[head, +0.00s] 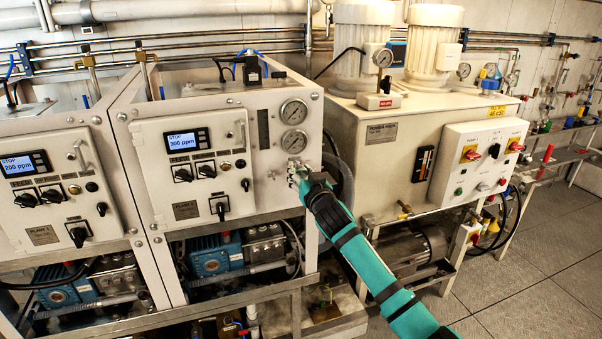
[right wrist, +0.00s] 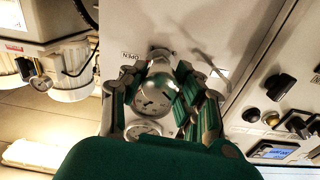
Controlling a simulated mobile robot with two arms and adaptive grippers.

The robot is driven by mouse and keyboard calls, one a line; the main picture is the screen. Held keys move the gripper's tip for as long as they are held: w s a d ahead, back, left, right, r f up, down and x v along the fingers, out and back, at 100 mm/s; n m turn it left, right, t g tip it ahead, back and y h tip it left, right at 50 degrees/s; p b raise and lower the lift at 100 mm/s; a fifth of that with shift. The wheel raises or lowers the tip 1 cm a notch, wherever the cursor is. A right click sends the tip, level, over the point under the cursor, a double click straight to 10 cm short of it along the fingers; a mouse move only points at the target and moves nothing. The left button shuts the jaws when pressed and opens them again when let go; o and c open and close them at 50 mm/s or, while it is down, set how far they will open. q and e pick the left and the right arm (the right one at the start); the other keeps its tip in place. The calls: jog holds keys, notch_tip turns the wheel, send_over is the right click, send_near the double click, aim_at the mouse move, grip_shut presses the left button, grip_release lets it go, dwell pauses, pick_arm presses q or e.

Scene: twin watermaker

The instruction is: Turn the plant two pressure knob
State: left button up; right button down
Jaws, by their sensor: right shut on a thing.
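Plant two is the middle white unit (head: 200,130), with a display reading 300 ppm. My right gripper (head: 298,172) is at its right-hand panel, just below two round gauges (head: 294,126). The gripper covers the pressure knob in the head view. In the right wrist view, the fingers (right wrist: 160,100) stand on both sides of a shiny round metal knob (right wrist: 154,96) on a short stem, shut on it. An OPEN label (right wrist: 128,56) shows beside the stem. The knob's turned angle cannot be told. My left gripper is not in view.
The plant one panel (head: 45,190) is at the left. A white cabinet (head: 380,150) with two motors on top stands at the right. A dark hose (head: 342,180) runs close by my right gripper. Open floor (head: 530,290) lies at the lower right.

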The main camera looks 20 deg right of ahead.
jog(key=n, duration=0.3)
jog(key=shift+n+p, duration=0.3)
jog(key=shift+n, duration=0.1)
jog(key=n, duration=0.4)
jog(key=shift+n+p, duration=0.3)
jog(key=shift+p, duration=0.05)
jog(key=n, duration=0.4)
jog(key=shift+n+p, duration=0.3)
jog(key=shift+p, duration=0.1)
jog(key=shift+f+n+p, duration=0.1)
jog(key=shift+n+p, duration=0.25)
jog(key=shift+n, duration=1.25)
jog(key=shift+f+n, duration=0.1)
jog(key=shift+n, duration=0.2)
